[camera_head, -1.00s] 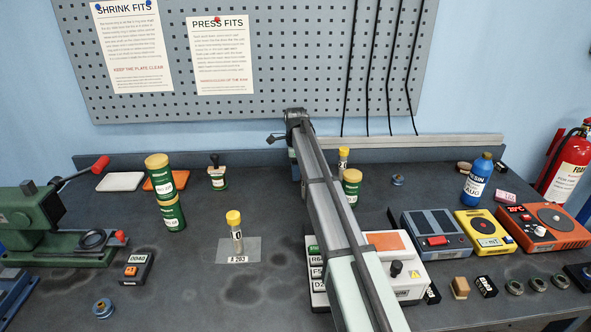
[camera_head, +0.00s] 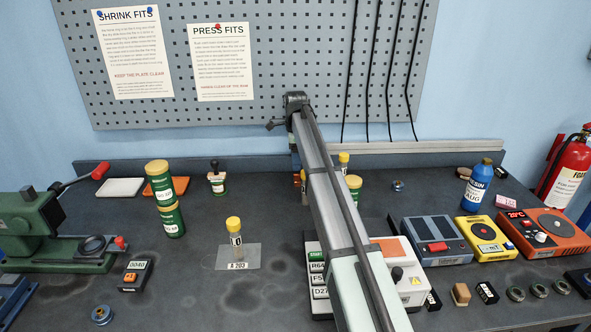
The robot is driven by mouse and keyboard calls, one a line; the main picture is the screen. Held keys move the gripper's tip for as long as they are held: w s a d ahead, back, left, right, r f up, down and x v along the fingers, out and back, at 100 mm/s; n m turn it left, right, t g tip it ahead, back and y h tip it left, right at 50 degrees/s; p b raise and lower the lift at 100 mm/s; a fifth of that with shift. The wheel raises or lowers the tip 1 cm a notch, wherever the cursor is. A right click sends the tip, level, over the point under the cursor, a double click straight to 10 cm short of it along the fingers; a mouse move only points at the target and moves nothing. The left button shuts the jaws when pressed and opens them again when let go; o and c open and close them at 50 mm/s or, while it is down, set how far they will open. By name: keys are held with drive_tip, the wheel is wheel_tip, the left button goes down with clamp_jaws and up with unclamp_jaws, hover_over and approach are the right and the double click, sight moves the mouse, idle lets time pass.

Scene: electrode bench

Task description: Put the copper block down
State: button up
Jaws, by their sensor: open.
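My gripper (camera_head: 296,168) hangs down at the back of the bench, beyond my arm. Only a narrow strip of it shows at the arm's left edge. It is open, but its fingertips are mostly hidden. A small reddish-brown patch (camera_head: 297,181) shows low beside it. I cannot tell whether that is the copper block, or whether it touches the gripper or the bench. A small tan-brown block (camera_head: 461,293) stands at the front right, far from my gripper. I cannot tell its material.
A yellow-capped vial (camera_head: 235,233) stands on a clear sheet left of my arm. Green tins (camera_head: 170,218) are stacked farther left. A white device (camera_head: 404,266) and an orange hotplate (camera_head: 541,233) stand right. The bench's front left middle is mostly clear.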

wheel_tip(320, 180, up, 5)
drive_tip(key=shift+f, duration=0.15)
idle(0.3)
